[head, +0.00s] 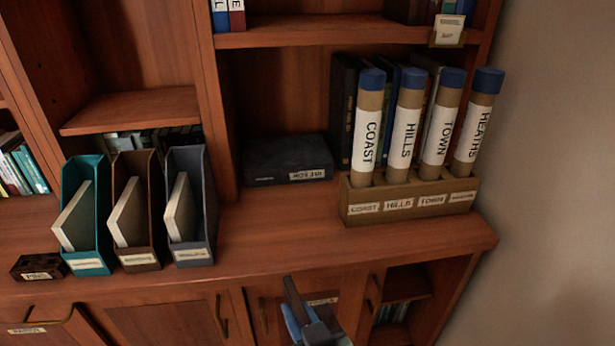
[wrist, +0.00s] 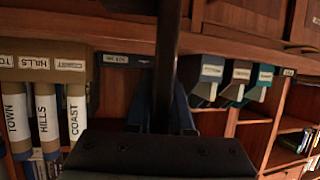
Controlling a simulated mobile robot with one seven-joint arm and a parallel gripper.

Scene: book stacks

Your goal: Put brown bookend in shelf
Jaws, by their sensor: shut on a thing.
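My gripper (head: 312,325) is low at the front of the wooden shelf unit, in front of the cabinet doors and below the counter edge. Its blue fingers are shut on a thin dark plate (head: 294,297), seen nearly edge-on, which I take for the brown bookend; its colour is hard to tell. In the wrist view, which is upside down, the dark plate (wrist: 168,50) runs from the top edge to between the blue fingers (wrist: 162,118). The shelf (head: 140,108) has an open bay at left above a board, with dark books below it.
Teal (head: 85,240), brown (head: 135,235) and grey (head: 192,220) files stand at left on the counter (head: 290,240). A dark box (head: 285,160) lies at the back. A wooden rack (head: 410,205) holds several labelled tubes at right. The counter's middle front is clear.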

